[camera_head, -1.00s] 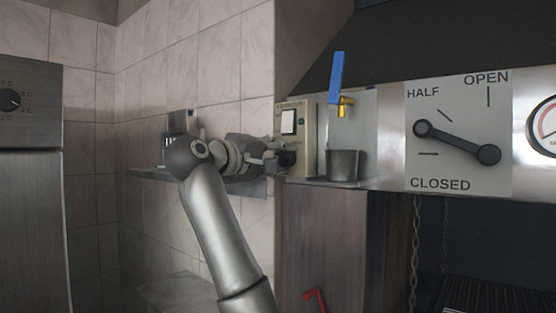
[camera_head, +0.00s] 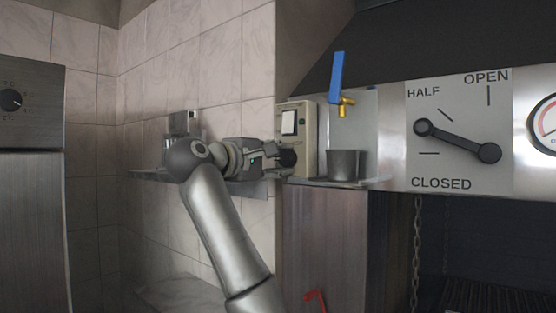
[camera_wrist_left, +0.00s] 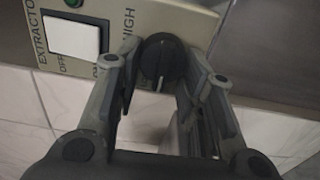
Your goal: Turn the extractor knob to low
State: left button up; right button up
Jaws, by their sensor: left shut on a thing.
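The extractor panel (camera_head: 302,118) is a beige box on the side of the hood, with a white rocker switch (camera_head: 289,122) and a small green light. It also shows in the left wrist view (camera_wrist_left: 181,19), with the words EXTRACTOR, OFF and HIGH; another label is partly hidden by a finger. The black round extractor knob (camera_head: 287,158) is below the switch; in the left wrist view (camera_wrist_left: 168,60) a pale mark shows on its lower part. My left gripper (camera_head: 274,156) is shut on the knob, one finger on each side. My right gripper is not in view.
A small metal cup (camera_head: 345,164) stands on a ledge right of the panel, below a blue-handled valve (camera_head: 337,78). Farther right is a damper lever (camera_head: 457,141) on a HALF/OPEN/CLOSED plate. A wall shelf (camera_head: 150,174) is behind my left arm.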

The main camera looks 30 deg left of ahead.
pick_arm(q)
jog(key=o, duration=0.9)
jog(key=shift+a, duration=0.1)
jog(key=shift+s, duration=0.1)
jog(key=s+a, duration=0.1)
jog(key=s, duration=1)
jog(key=shift+a, duration=0.3)
jog(key=shift+s, duration=0.2)
jog(key=shift+s+d, duration=0.25)
jog(key=shift+d, duration=0.15)
